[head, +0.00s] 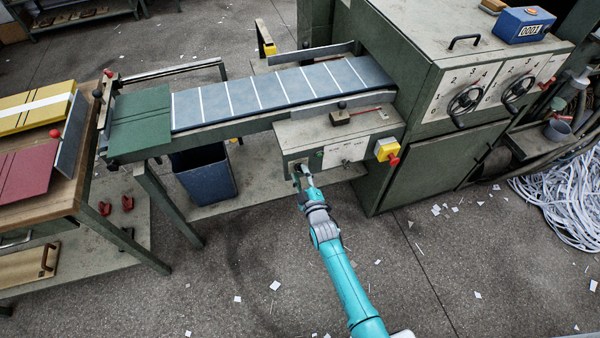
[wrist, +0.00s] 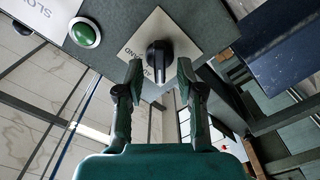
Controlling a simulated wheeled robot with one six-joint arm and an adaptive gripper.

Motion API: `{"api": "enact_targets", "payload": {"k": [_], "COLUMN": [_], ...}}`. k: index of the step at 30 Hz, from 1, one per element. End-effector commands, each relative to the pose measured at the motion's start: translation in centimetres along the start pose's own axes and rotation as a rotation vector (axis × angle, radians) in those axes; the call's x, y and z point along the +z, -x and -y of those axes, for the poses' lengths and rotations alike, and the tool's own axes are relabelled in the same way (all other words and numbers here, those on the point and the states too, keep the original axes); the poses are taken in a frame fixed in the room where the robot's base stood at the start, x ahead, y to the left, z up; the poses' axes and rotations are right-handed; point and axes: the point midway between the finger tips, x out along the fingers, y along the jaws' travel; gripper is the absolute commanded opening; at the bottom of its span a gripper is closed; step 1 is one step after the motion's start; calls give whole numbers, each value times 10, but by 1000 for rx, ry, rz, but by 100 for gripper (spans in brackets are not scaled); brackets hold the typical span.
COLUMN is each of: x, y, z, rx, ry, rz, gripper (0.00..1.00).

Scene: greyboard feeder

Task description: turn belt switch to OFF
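The belt switch is most likely the black rotary knob (wrist: 158,56) on a tilted white plate (wrist: 180,28) in the wrist view. The plate's lettering is partly hidden and I cannot read it fully, so the knob's setting is unclear. My gripper (wrist: 160,74) is open, its two fingertips on either side of the knob's lower end. Whether they touch it I cannot tell. In the head view, my gripper (head: 301,176) is at the left end of the control box (head: 287,142) front, and it covers the knob there.
A green button (wrist: 84,33) sits left of the knob in the wrist view. In the head view, a yellow box with a red button (head: 388,150) is on the control box's right end. The belt (head: 270,92) runs behind; a blue bin (head: 205,175) stands below it.

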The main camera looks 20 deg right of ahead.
Motion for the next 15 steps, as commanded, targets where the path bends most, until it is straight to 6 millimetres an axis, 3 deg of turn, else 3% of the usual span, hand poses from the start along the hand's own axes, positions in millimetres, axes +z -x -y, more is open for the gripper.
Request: {"api": "enact_targets", "payload": {"k": [15], "x": [-1], "y": [87], "z": [0], "rx": [0], "ry": [1], "rz": [-1], "gripper": [38]}}
